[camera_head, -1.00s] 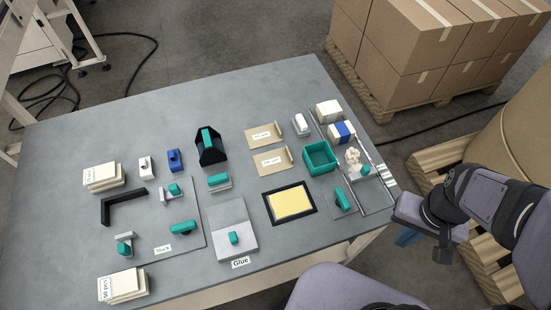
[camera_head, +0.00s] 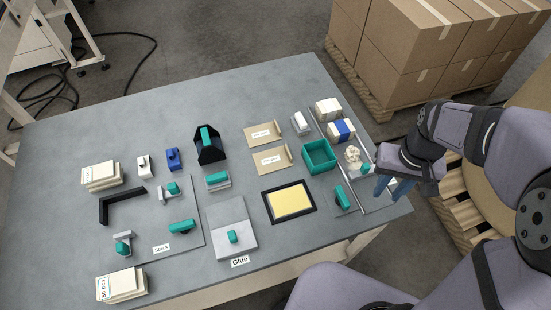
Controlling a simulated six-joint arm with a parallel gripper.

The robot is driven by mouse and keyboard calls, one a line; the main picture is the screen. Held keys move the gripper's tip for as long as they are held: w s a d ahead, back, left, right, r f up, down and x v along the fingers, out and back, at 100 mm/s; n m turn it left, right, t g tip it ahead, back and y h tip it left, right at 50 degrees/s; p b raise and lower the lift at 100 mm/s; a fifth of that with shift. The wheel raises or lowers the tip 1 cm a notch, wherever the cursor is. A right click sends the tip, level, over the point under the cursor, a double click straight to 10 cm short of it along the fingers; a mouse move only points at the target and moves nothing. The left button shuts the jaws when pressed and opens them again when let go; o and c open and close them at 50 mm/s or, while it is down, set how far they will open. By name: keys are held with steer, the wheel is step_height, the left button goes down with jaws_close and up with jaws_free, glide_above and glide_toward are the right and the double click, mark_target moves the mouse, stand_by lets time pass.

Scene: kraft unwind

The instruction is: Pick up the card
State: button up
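Several things could be the card, and I cannot tell which is meant. A stack of cream cards (camera_head: 101,177) lies at the left of the table, and another stack (camera_head: 122,286) marked 50 pcs lies at the front left. Two flat kraft pieces with white labels, an upper one (camera_head: 259,138) and a lower one (camera_head: 266,161), lie right of the middle. Small white cards read Start (camera_head: 161,248) and Glue (camera_head: 240,261). My gripper (camera_head: 391,188) is above the table's right edge, fingers pointing down. Its blue fingers look apart with nothing seen between them.
Near my gripper are a green open box (camera_head: 319,156), a cream block with a blue band (camera_head: 341,131) and a crumpled cream heap (camera_head: 352,155). A black-framed yellow pad (camera_head: 288,202) lies in front. Stacked cartons (camera_head: 405,50) stand behind. The table's back left is clear.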

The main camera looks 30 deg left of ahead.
steer(key=w+a+f+n, duration=0.1)
steer(key=w+a+n, duration=0.15)
steer(key=a, duration=0.35)
steer(key=w+a+f+n, duration=0.1)
steer(key=w+a, duration=0.3)
steer(key=a, duration=0.3)
steer(key=n+b, duration=0.2)
steer(key=n, duration=0.1)
glide_toward(272, 158)
steer(key=w+d, duration=0.1)
steer(key=d, duration=0.2)
steer(key=w+d, duration=0.1)
steer(key=shift+w+d+r, duration=0.2)
steer(key=shift+w+r, duration=0.1)
steer(key=shift+r, duration=0.1)
steer(key=shift+s+d+f+p, duration=0.1)
steer(key=shift+f+p, duration=0.9)
steer(key=shift+f, duration=0.85)
steer(key=shift+d+f+p, duration=0.1)
steer(key=shift+f+p, duration=0.85)
steer(key=shift+f, duration=0.85)
steer(key=shift+c, duration=0.7)
jaws_close()
